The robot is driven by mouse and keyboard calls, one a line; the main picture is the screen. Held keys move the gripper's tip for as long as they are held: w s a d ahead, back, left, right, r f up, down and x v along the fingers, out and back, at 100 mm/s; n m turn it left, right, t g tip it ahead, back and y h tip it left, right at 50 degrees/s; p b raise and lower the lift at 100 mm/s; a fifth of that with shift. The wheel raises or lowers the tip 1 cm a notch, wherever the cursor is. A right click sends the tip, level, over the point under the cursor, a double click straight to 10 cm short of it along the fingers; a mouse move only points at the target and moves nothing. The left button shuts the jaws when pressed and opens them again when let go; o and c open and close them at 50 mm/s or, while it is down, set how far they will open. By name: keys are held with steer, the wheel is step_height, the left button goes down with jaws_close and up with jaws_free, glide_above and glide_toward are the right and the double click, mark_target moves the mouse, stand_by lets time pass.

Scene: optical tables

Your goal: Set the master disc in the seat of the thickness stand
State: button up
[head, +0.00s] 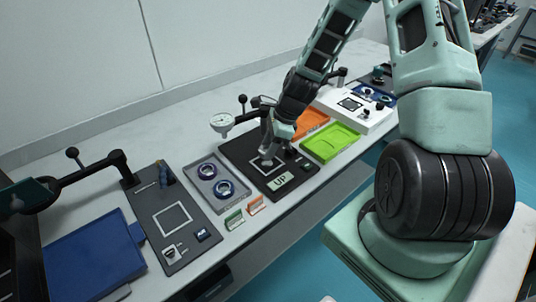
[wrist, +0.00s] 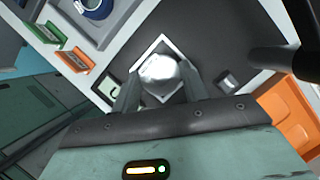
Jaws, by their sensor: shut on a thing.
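The master disc, a shiny silver round piece (wrist: 160,70), is between the two fingers of my gripper (wrist: 161,82) in the wrist view. My gripper (head: 267,160) is shut on it, low over the dark plate of the thickness stand (head: 237,150). A white square outline (wrist: 162,39) on the plate surrounds the disc as seen from the wrist. The disc hides the middle of the square, so I cannot tell whether it touches the seat. The stand's dial gauge (head: 222,122) is at the plate's back left.
Green (head: 234,219) and orange (head: 256,205) cards stand in front. Lime (head: 330,142) and orange (head: 311,123) trays lie right. A dark arm (wrist: 272,60) is close right in the wrist view.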

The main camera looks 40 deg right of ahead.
steer(key=shift+f, duration=1.75)
